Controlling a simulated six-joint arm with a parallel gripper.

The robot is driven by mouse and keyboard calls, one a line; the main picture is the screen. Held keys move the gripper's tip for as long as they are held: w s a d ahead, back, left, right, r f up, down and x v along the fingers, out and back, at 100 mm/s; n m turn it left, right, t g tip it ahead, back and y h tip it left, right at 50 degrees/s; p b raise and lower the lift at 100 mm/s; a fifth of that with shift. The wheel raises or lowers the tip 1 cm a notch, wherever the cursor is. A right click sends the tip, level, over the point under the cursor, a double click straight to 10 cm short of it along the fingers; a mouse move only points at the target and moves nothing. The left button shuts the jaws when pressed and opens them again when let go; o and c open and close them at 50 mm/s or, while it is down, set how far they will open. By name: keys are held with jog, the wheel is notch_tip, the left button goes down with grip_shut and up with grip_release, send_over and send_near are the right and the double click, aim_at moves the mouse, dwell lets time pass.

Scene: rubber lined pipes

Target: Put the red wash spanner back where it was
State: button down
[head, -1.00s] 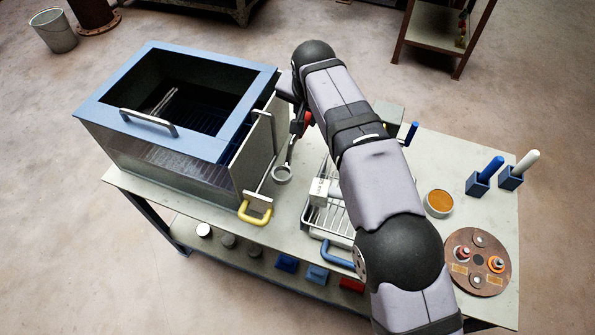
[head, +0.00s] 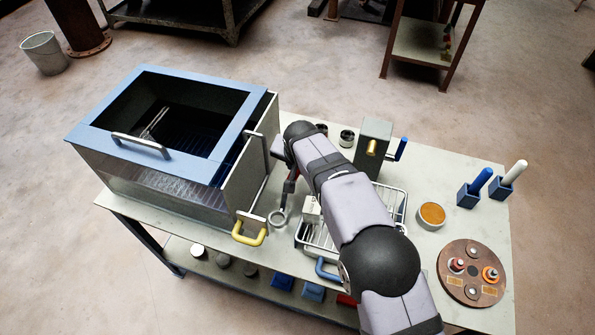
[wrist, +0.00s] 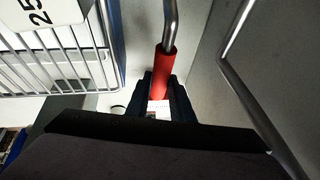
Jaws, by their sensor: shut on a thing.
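The red wash spanner has a red grip (wrist: 162,72) and a grey metal shaft in the wrist view. In the head view its grey ring end (head: 277,219) hangs down over the strip of bench between the blue-framed tank and the wire basket. My gripper (wrist: 160,92) is shut on the red grip; in the head view my gripper (head: 291,180) is partly hidden by my arm. I cannot tell whether the ring touches the bench.
The tank (head: 150,190) with its side panel and yellow handle (head: 249,235) stands close on the left. The wire basket (head: 315,236) with a white tag is close on the right. A grey box (head: 372,146) with a blue handle stands behind. A brown disc (head: 474,272) lies front right.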

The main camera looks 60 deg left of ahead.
aim_at(298, 172)
jog(key=shift+a+f, duration=0.1)
jog(key=shift+f, duration=1.3)
jog(key=shift+f, duration=0.2)
jog(key=c, duration=1.6)
grip_release()
jog(key=shift+o, duration=0.2)
jog(key=b+v, duration=0.1)
jog(key=v, duration=0.6)
jog(key=shift+r+b, duration=0.2)
jog(key=shift+b, duration=0.1)
jog(key=shift+w, duration=0.1)
